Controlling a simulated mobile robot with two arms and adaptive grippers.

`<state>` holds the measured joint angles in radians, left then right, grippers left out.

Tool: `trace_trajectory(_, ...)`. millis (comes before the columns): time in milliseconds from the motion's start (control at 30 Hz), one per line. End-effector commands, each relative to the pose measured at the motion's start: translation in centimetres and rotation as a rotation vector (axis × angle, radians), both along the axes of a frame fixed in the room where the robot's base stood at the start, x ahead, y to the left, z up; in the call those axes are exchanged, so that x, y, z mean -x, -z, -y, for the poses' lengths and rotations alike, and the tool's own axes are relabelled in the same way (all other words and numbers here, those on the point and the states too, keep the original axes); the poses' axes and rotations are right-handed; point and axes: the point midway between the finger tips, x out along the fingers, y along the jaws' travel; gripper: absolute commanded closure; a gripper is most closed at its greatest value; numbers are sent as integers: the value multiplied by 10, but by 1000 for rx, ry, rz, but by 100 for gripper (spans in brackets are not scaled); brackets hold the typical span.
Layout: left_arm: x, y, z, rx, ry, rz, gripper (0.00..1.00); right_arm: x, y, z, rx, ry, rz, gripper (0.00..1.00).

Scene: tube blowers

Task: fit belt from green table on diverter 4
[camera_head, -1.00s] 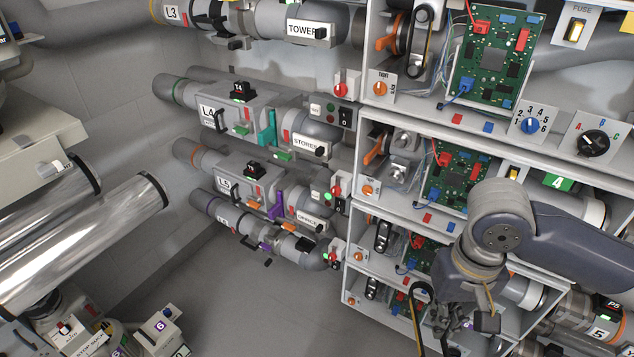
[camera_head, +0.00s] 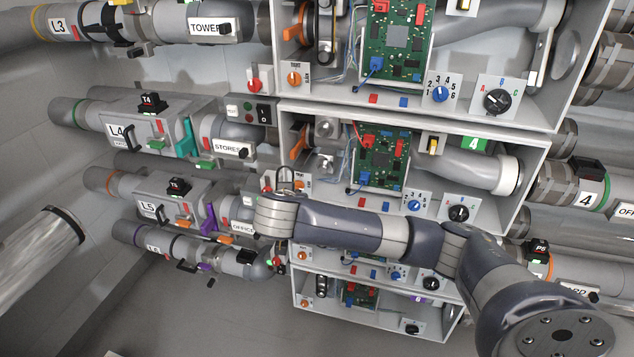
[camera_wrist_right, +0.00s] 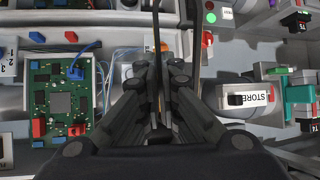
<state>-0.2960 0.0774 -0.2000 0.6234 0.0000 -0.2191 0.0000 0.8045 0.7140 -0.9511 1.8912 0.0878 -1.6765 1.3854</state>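The diverter 4 bay (camera_head: 537,165) carries a green 4 tag (camera_head: 474,144). Two bare grey pulleys, upper (camera_head: 327,127) and lower (camera_head: 322,164), sit at its left end beside an orange lever (camera_head: 298,141). The belt (camera_head: 284,177), a thin dark loop, stands up from my right wrist, just below and left of these pulleys in the picture. In the right wrist view my right gripper (camera_wrist_right: 158,85) is shut on the belt (camera_wrist_right: 154,35), whose strands run up out of frame. The head view hides its fingers behind the wrist. The green table and my left gripper are out of view.
An orange TIGHT knob (camera_head: 302,185) is close beside the belt. A circuit board (camera_head: 381,157) fills the middle of the bay. The STORES pipe unit (camera_head: 232,148) stands to the left. My right arm covers much of the bay below.

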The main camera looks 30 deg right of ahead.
Motion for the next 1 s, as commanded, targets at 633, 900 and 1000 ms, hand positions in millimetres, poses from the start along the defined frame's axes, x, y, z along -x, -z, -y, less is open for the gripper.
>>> trace_trajectory(633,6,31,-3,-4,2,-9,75,-25,-14,87,408,242,449,100)
trace_trajectory(900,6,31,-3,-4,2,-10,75,-25,-16,88,415,245,457,100)
trace_trajectory(1000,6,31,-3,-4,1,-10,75,-25,-16,88,415,245,457,100)
